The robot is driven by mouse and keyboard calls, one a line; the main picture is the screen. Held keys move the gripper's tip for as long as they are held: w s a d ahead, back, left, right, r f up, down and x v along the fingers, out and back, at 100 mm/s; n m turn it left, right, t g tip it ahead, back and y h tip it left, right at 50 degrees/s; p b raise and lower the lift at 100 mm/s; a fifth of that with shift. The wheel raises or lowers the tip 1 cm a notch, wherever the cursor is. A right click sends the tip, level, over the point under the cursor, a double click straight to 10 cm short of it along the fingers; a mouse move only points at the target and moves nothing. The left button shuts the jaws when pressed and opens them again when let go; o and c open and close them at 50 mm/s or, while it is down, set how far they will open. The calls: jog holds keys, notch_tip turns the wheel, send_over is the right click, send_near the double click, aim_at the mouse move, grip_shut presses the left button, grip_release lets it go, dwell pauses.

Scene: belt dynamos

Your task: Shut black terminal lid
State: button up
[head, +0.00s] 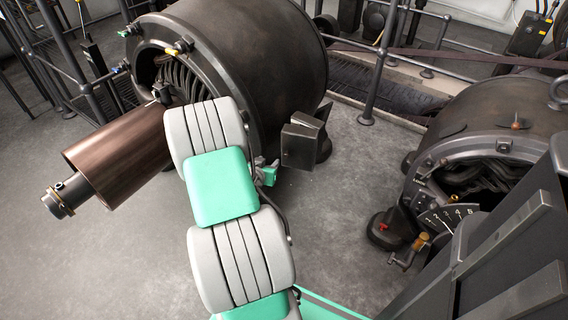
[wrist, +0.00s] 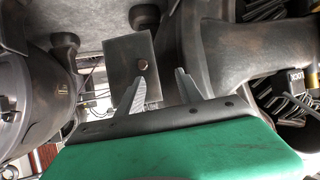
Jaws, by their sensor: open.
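The black terminal lid (wrist: 122,60) is a dark flat plate with a small round brown knob, seen face-on in the wrist view. In the head view, the dark terminal box with its lid (head: 301,145) sits low at the right side of the large dynamo; how far the lid stands open is hard to tell. My gripper (wrist: 160,74) is open and empty, its two grey fingers pointing toward the lid. The left fingertip overlaps the plate's lower edge in the picture; contact cannot be told. In the head view, my arm hides most of the gripper.
The large dark dynamo (head: 268,62) stands behind my arm, with a brown belt pulley (head: 118,155) at its left. A second dynamo (head: 500,122) with a dial stands at the right. Railings (head: 379,65) run along the back. Grey floor (head: 335,215) between the machines is clear.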

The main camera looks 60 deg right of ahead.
aim_at(286, 156)
jog(key=shift+h, duration=0.5)
jog(key=d+f, duration=0.1)
jog(key=d, duration=0.2)
jog(key=s+d+f+b, duration=0.1)
jog(key=d+f, duration=0.1)
jog(key=d, duration=0.1)
jog(key=s+d+f, duration=0.1)
jog(key=d+f, duration=0.1)
jog(key=d, duration=0.1)
jog(key=shift+d+b, duration=0.15)
jog(key=shift+b, duration=0.25)
jog(key=shift+r, duration=0.1)
grip_shut()
